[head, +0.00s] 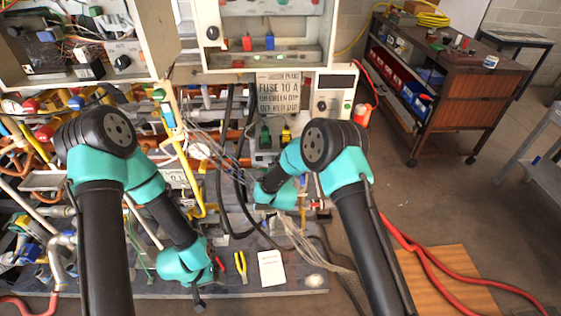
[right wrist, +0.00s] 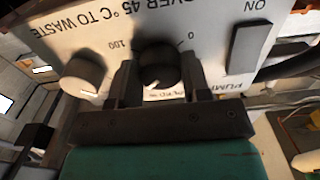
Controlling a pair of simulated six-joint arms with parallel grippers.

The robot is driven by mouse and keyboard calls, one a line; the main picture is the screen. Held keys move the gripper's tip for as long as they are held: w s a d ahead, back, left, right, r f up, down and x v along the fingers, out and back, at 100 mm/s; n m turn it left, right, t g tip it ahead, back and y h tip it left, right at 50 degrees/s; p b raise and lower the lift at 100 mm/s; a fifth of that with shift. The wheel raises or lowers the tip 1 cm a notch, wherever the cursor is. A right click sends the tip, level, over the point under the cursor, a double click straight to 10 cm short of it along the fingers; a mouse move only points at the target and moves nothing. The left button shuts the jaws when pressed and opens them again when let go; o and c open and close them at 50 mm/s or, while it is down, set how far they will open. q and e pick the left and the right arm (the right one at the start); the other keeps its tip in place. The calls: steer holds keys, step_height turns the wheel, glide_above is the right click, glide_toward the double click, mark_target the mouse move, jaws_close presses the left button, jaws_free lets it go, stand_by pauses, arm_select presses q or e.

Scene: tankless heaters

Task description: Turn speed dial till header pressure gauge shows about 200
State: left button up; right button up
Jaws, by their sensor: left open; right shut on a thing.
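The black speed dial (right wrist: 160,66) sits on a pale panel (right wrist: 205,35), upside down in the right wrist view, with printed marks 0 and 100 beside it. My right gripper (right wrist: 160,80) has a finger on each side of the dial and is shut on it. In the head view the right gripper is hidden behind its own arm. My left gripper (head: 198,302) is open and empty, low over the front edge of the bench. I cannot pick out the header pressure gauge or its reading in either view.
A pale knob (right wrist: 83,73) and a dark rocker switch (right wrist: 249,48) flank the dial. Pipes and hoses crowd the bench behind my arms. Yellow-handled pliers (head: 240,264) and a white card (head: 271,268) lie in front. A brown cart (head: 470,95) stands at the right.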

steer(key=o, duration=0.9)
steer(key=shift+s, duration=0.1)
steer(key=s, duration=1.7)
steer(key=shift+s+d, duration=0.1)
steer(key=shift+d, duration=0.3)
steer(key=s+d+f+m+g+y, duration=0.1)
steer(key=s+d+f+g, duration=0.2)
steer(key=d+f+g, duration=0.3)
steer(key=s+d+f+g, duration=0.3)
steer(key=s+d+f, duration=0.1)
steer(key=d+f, duration=0.25)
steer(key=s+d+f+g, duration=0.1)
steer(key=s+d+g, duration=0.1)
steer(key=s, duration=0.3)
steer(key=s+d+g+y, duration=0.1)
steer(key=s+d+g, duration=0.2)
steer(key=s+d, duration=0.1)
steer(key=s+d+f+m+g+y, duration=0.1)
steer(key=s+d+g, duration=0.2)
steer(key=s, duration=0.4)
steer(key=shift+f, duration=0.35)
